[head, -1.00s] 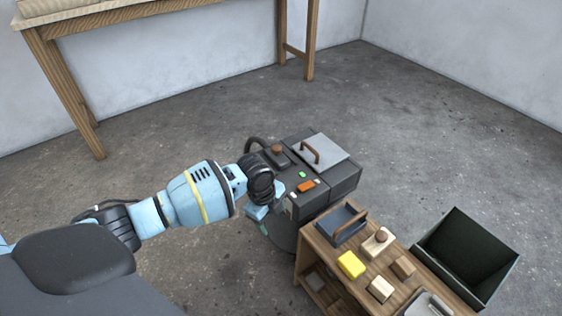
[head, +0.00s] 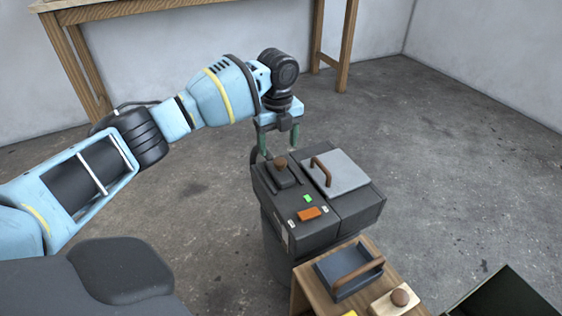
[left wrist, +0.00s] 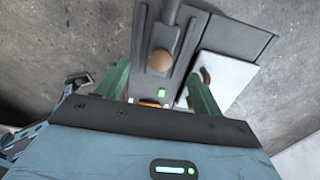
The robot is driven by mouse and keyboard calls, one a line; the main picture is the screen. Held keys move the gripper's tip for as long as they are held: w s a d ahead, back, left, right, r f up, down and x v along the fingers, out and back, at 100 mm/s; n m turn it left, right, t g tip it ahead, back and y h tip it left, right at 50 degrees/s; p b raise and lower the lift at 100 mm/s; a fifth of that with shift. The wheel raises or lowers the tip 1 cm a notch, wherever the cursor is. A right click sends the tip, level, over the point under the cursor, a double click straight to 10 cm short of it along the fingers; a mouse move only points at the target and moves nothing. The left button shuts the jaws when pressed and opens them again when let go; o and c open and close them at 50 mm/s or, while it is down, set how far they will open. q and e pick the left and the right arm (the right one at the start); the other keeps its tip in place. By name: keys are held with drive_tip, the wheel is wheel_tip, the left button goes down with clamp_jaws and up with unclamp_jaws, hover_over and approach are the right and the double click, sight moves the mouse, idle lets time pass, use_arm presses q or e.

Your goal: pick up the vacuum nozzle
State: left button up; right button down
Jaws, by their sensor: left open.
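The vacuum nozzle appears to be the dark flat piece with a round brown knob (head: 281,163) on the left part of the grey machine's top (head: 277,209). In the left wrist view the brown knob (left wrist: 161,61) and the dark tube behind it show between the fingers. My left gripper (head: 279,143) is open and empty, its green fingers pointing down above and just behind the knob. In the left wrist view its fingers (left wrist: 160,88) stand apart on either side of the dark strip. My right gripper is out of view.
A grey lid with a brown handle (head: 346,173) lies right of the knob. A wooden stand (head: 302,276) in front carries a dark tray with a handle (head: 345,276). A dark green bin (head: 500,296) is at lower right. Open concrete floor (head: 440,150) lies to the right.

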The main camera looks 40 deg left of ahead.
sight(279, 160)
use_arm(q)
wheel_tip(279, 160, down, 2)
drive_tip(key=shift+f+b, duration=0.25)
drive_tip(key=shift+b, duration=0.1)
drive_tip(key=shift+d+f+b, duration=0.1)
drive_tip(key=shift+f+b, duration=1.3)
drive_tip(key=shift+f, duration=1.15)
drive_tip(key=shift+r, duration=0.1)
drive_tip(key=shift+c, duration=0.7)
drive_tip(key=c, duration=1)
